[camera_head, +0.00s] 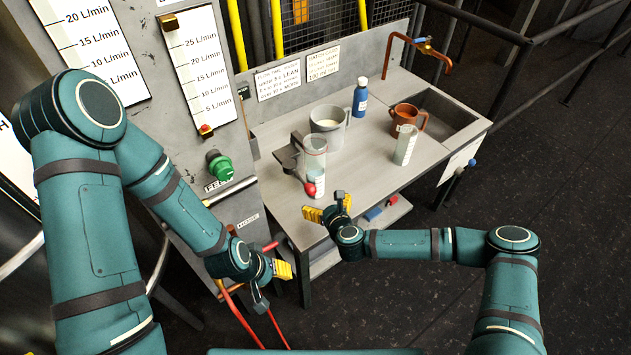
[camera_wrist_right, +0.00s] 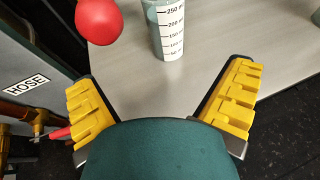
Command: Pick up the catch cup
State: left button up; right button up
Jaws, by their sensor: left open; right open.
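A clear graduated cup (camera_head: 318,182), likely the catch cup, stands at the bench's near left side below a clear cylinder (camera_head: 314,148). A red ball knob (camera_head: 310,189) shows at its left. In the right wrist view, a graduated cup (camera_wrist_right: 168,32) stands ahead between the fingers, its top cut off, with the red ball (camera_wrist_right: 98,20) to its left. My right gripper (camera_head: 328,208) is open and empty at the bench's front edge, short of the cup. My left gripper (camera_head: 274,286) is open and empty, low in front of the cabinet.
The bench (camera_head: 375,165) also holds a grey jug (camera_head: 341,121), a blue bottle (camera_head: 360,98), a brown mug (camera_head: 406,116) and another graduated cup (camera_head: 405,146). A sink (camera_head: 447,112) lies at right. A green knob (camera_head: 219,167) and red handles (camera_head: 240,300) are at left.

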aim_at(318, 186)
jog(key=x, duration=0.7)
jog(key=shift+w+b, duration=0.2)
jog(key=shift+b, duration=0.1)
jog(key=shift+w+d+x, duration=0.1)
jog(key=shift+d+x, duration=0.05)
jog(key=shift+x, duration=0.9)
jog(key=shift+w+d+x, duration=0.1)
jog(key=shift+d+x, duration=0.1)
jog(key=shift+x, duration=0.85)
jog(key=shift+w+d+x, duration=0.1)
jog(key=shift+d+x, duration=0.05)
jog(key=shift+x, duration=0.9)
jog(key=shift+r, duration=0.15)
jog(key=c, duration=1.4)
